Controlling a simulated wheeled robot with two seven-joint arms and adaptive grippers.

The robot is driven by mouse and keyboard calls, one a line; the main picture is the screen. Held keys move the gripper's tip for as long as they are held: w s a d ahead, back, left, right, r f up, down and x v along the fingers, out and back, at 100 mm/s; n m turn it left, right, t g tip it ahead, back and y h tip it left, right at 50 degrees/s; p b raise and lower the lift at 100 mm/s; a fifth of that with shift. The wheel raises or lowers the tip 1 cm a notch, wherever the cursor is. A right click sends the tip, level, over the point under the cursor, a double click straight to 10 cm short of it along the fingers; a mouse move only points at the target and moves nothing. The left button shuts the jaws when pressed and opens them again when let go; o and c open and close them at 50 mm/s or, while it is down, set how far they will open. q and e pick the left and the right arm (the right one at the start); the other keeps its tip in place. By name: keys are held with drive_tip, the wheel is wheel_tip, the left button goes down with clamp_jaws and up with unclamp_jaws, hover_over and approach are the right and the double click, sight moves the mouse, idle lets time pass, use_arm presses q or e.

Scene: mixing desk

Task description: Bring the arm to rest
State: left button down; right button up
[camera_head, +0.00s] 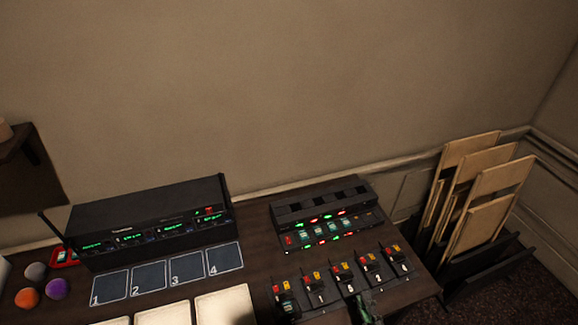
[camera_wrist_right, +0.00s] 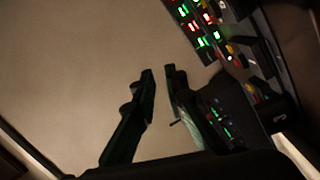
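My right gripper (camera_head: 367,303) shows at the bottom edge of the head view, dark and partly cut off, in front of the row of small docks (camera_head: 343,278). In the right wrist view its two dark fingers (camera_wrist_right: 159,71) stand a little apart with bare wall showing between the tips, and I see nothing held. The docks have red and yellow parts and show close beside the right finger in the wrist view. My left gripper is in neither view.
A black rack (camera_head: 150,215) with green displays stands at the left, numbered cards (camera_head: 188,267) before it. A lit charger unit (camera_head: 325,215) stands at the back right. Coloured balls (camera_head: 56,289) lie at the far left. Wooden folding chairs (camera_head: 478,195) lean beyond the desk's right edge.

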drive_tip(key=d+f+m+g+h, duration=0.3)
drive_tip(key=d+m+h, duration=0.15)
drive_tip(key=d, duration=0.35)
drive_tip(key=d+f+m+g+h, duration=0.2)
drive_tip(key=d+f+m+h, duration=0.15)
drive_tip(key=d+m, duration=0.4)
drive_tip(key=s+d+f+m+g+h, duration=0.1)
drive_tip(key=s+d+f+m+g, duration=0.1)
drive_tip(key=s+d+f+g, duration=0.4)
drive_tip(key=s+a+f+m+g+y, duration=0.2)
drive_tip(key=s+a+f+g+y, duration=0.4)
drive_tip(key=s+f, duration=0.5)
wheel_tip(320, 180, down, 31)
drive_tip(key=s+a+n, duration=0.1)
drive_tip(key=s+a, duration=0.1)
drive_tip(key=s, duration=0.1)
drive_tip(key=s+f, duration=1.5)
drive_tip(key=s, duration=0.3)
drive_tip(key=shift+s+a+n, duration=0.15)
drive_tip(key=shift+s+n, duration=0.15)
drive_tip(key=shift+s, duration=0.05)
